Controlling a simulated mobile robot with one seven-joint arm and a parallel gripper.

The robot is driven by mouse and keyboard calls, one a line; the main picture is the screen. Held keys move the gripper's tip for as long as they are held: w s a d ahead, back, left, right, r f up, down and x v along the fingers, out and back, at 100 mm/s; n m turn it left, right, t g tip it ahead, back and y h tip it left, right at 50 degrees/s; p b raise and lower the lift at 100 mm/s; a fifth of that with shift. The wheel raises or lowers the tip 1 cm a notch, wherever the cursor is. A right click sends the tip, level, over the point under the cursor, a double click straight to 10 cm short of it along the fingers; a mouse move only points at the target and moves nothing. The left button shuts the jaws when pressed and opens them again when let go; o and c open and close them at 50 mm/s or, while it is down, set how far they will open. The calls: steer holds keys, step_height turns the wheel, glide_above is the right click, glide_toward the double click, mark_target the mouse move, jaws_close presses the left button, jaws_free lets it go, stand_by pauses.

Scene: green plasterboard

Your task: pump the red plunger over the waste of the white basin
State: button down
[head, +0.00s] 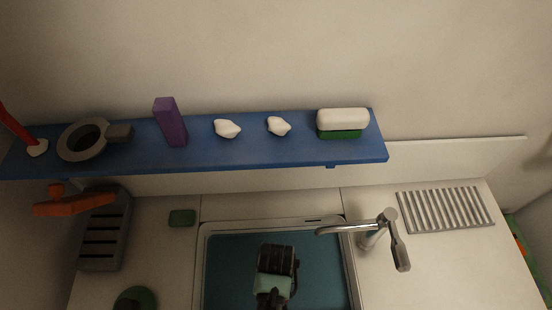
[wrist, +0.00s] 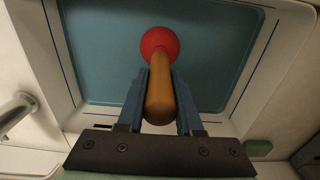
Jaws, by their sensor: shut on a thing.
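The plunger shows in the wrist view, with a red cup (wrist: 160,42) and a wooden handle (wrist: 161,98). My gripper (wrist: 159,80) is shut on the handle, one blue finger on each side, and the red cup points away from me toward the basin floor. The white basin (wrist: 56,62) has a pale rim and a teal inside; it also shows in the head view (head: 199,275). There my arm end stands over the basin and hides the plunger. The waste is not visible, and I cannot tell whether the cup touches the floor.
A chrome tap (head: 370,236) reaches over the basin's right edge. A ribbed drainer (head: 445,208) lies further right. A blue shelf (head: 200,156) with several objects spans the wall behind. A green block (head: 182,217) and a grey rack (head: 103,240) are on the left.

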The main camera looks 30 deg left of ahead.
steer(key=shift+s, duration=0.1)
stand_by(0.3)
step_height(320, 180, up, 7)
steer(key=p, duration=0.7)
steer(key=shift+p, duration=0.3)
steer(key=shift+f, duration=0.1)
steer(key=shift+f+b, duration=2.25)
steer(key=shift+f, duration=1.25)
stand_by(0.3)
